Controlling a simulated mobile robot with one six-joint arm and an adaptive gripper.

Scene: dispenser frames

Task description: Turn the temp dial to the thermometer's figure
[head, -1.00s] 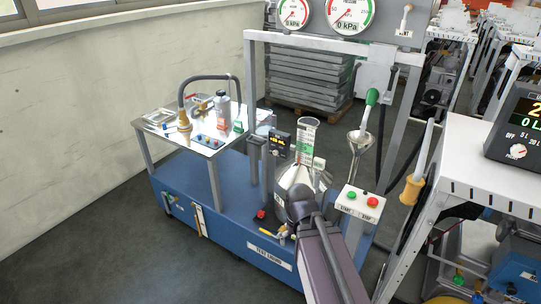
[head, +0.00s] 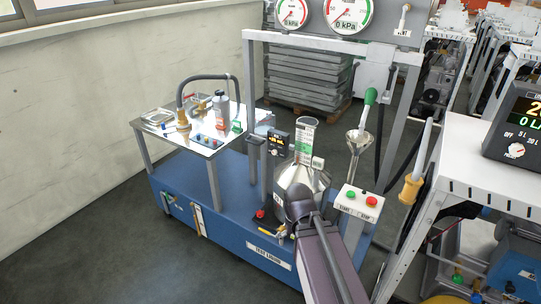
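A small black panel (head: 278,142) with a lit orange readout stands on the blue test bench, behind a steel measuring can (head: 303,183). Its figures are too small to read. A small knob may sit under the readout, but I cannot tell. I cannot make out a thermometer or a dial marked temp. My purple-grey arm rises from the bottom edge in front of the can, and its dark joint overlaps the can's lower part. My gripper cannot be made out; the arm hides that area.
A box with a green START and red STOP button (head: 358,202) stands right of the can. A funnel with a green-handled valve (head: 370,96) is behind it. At right, a white cabinet (head: 470,160) carries a black display unit (head: 516,125) with a preset knob. The floor at left is clear.

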